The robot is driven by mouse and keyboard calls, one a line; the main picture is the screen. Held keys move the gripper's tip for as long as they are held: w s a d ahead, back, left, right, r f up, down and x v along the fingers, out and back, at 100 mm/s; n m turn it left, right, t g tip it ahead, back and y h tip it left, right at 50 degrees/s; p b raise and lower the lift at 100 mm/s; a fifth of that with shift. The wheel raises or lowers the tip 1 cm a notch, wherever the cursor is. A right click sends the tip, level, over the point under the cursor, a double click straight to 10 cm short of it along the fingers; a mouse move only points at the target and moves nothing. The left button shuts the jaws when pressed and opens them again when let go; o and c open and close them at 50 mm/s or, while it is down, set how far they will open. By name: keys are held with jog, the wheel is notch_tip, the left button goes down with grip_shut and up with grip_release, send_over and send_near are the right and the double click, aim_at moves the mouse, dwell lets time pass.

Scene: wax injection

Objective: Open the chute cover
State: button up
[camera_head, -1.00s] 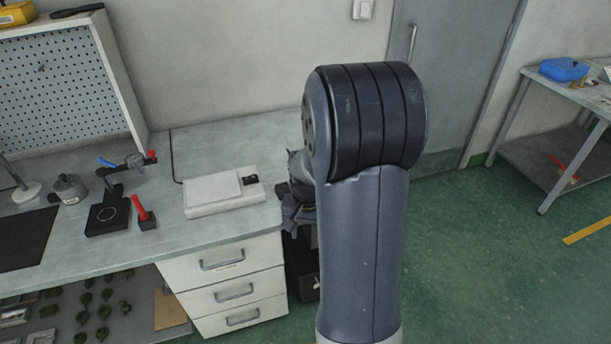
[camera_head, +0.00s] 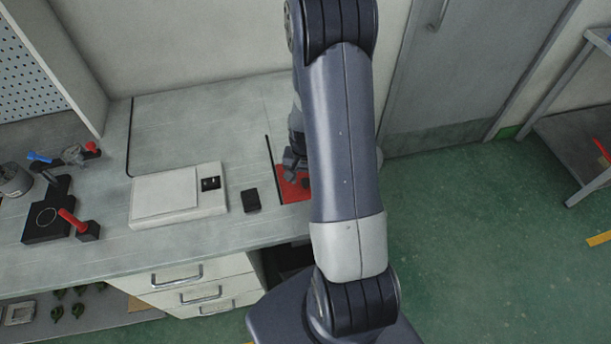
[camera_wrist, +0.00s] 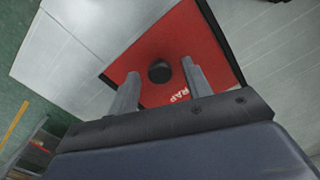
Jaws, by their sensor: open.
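The chute cover (camera_head: 287,194) is a red panel in a dark frame at the right end of the workbench, and it looks closed. It also shows in the wrist view (camera_wrist: 206,48), with part of a white word ending in "RAP". A round black knob (camera_wrist: 160,71) stands on the cover. My gripper (camera_wrist: 160,68) is open, with the knob showing between its two fingers. I cannot tell how far above the knob the fingertips are. In the head view my gripper (camera_head: 294,165) is over the cover, and my arm hides the cover's right part.
A white scale (camera_head: 180,195) and a small black block (camera_head: 252,201) sit left of the cover. A red-handled tool (camera_head: 75,222) stands farther left. A wall is behind the workbench (camera_head: 205,115). Open green floor (camera_head: 480,240) lies to the right.

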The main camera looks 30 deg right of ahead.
grip_shut()
dwell(0.6)
